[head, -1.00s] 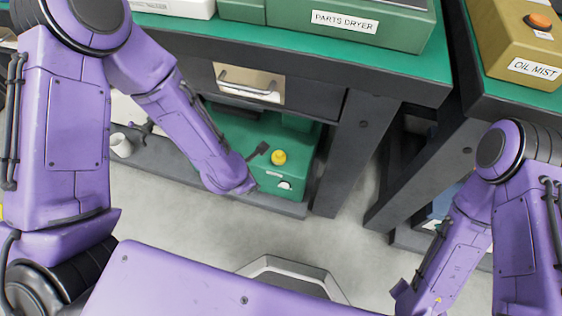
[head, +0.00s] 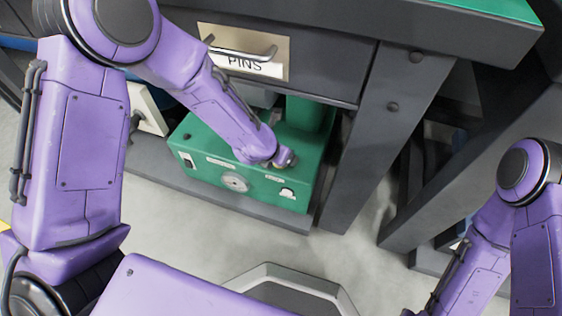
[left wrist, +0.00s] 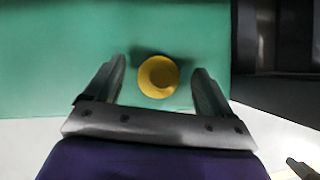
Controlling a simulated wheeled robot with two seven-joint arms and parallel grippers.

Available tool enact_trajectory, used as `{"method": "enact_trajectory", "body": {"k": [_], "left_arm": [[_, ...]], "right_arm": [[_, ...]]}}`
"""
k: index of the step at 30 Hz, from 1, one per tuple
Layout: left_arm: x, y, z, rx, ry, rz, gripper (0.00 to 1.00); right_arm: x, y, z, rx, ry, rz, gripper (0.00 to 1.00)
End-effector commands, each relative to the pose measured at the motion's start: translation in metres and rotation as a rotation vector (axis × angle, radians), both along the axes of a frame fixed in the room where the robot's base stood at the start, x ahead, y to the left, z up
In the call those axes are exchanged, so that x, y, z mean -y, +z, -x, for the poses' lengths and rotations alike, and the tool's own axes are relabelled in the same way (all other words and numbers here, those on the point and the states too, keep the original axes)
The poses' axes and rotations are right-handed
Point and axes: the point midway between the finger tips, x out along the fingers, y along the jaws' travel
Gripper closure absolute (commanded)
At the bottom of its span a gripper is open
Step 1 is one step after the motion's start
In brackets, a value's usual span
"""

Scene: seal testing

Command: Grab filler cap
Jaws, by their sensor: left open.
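The filler cap (left wrist: 158,76) is a round yellow cap on the top of a green machine (head: 215,160) under the bench. In the left wrist view it sits between the two fingers of my left gripper (left wrist: 158,88), which are open with a gap on each side. In the head view my left gripper (head: 284,158) is over the machine's top near its front edge, and the cap is hidden behind my gripper and wrist. My right arm shows at the right edge, but its gripper is not in the picture.
The machine stands on a dark low shelf (head: 160,165) with a gauge on its front. A drawer labelled PINS (head: 245,55) hangs above it, with a protruding handle. A bench leg (head: 385,140) stands just to the right. Bare floor lies in front.

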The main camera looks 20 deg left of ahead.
Motion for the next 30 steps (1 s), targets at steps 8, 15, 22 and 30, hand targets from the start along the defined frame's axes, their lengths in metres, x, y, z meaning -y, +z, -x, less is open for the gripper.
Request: {"method": "enact_trajectory", "body": {"k": [8, 15, 22, 30], "left_arm": [[0.002, -0.007, -0.005, 0.000, -0.001, 0.000, 0.16], [0.002, -0.007, -0.005, 0.000, -0.002, 0.000, 0.75], [0.002, -0.007, -0.005, 0.001, -0.002, 0.000, 0.75], [0.002, 0.002, -0.005, 0.001, -0.002, 0.000, 0.75]], "right_arm": [[0.000, -0.004, 0.006, -0.053, 0.039, -0.017, 0.57], [0.000, -0.004, 0.006, -0.052, 0.038, -0.017, 0.57], [0.000, -0.004, 0.006, -0.051, 0.037, -0.017, 0.57], [0.000, 0.006, -0.002, 0.021, -0.015, 0.007, 0.57]]}}
